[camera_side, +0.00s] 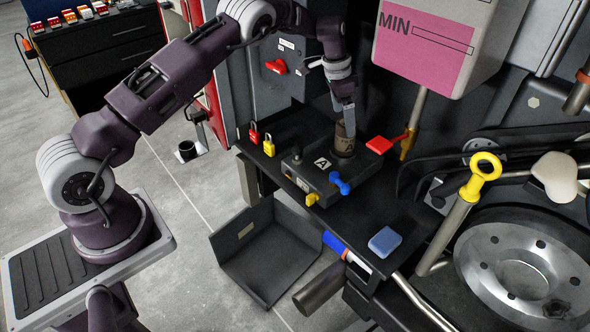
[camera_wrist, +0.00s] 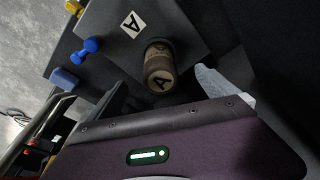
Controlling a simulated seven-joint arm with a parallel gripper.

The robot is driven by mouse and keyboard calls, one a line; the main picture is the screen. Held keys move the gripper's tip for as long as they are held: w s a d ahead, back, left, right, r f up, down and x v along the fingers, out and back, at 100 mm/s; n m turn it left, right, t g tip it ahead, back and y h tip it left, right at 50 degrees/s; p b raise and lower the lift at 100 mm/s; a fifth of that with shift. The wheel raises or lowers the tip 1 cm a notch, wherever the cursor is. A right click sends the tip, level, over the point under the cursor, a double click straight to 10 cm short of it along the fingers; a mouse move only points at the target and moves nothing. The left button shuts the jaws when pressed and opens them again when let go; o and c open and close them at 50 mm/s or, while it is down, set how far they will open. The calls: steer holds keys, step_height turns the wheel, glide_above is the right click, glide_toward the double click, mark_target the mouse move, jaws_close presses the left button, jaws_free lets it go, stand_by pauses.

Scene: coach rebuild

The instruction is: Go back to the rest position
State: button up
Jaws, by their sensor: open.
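My gripper (camera_side: 346,112) is above the black table, just over a dark brown cylinder (camera_side: 344,140) marked A. In the wrist view my gripper (camera_wrist: 165,95) is open, with its two fingers apart on either side of the picture. The cylinder (camera_wrist: 159,66) stands upright between and beyond the fingers, on or beside a dark box with a white A label (camera_wrist: 133,25). I cannot tell whether the fingertips touch it. My arm reaches from its base at the left over to the table.
A red piece (camera_side: 379,145) and blue block (camera_side: 385,242) lie nearby. A pink-faced box (camera_side: 428,45) hangs close on the right.

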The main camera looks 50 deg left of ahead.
steer(key=shift+v, duration=1.85)
steer(key=s+d+r+n+t, duration=0.1)
steer(key=s+d+r+n, duration=0.1)
steer(key=s+r, duration=0.7)
steer(key=s+d+r+n, duration=0.1)
steer(key=s+r, duration=0.3)
steer(key=r, duration=0.9)
steer(key=s+d+r+n+t, duration=0.1)
steer(key=s+d+r, duration=0.1)
steer(key=s, duration=0.5)
steer(key=s+d+r, duration=0.1)
steer(key=s+d, duration=0.1)
steer(key=s, duration=0.5)
steer(key=s+f+n, duration=0.1)
steer(key=s+f, duration=0.2)
steer(key=s, duration=0.5)
steer(key=s+d+f+n+t+y, duration=0.1)
steer(key=s+f, duration=0.1)
steer(key=s, duration=0.7)
steer(key=shift+d+f+t, duration=0.3)
steer(key=shift+d+f, duration=0.05)
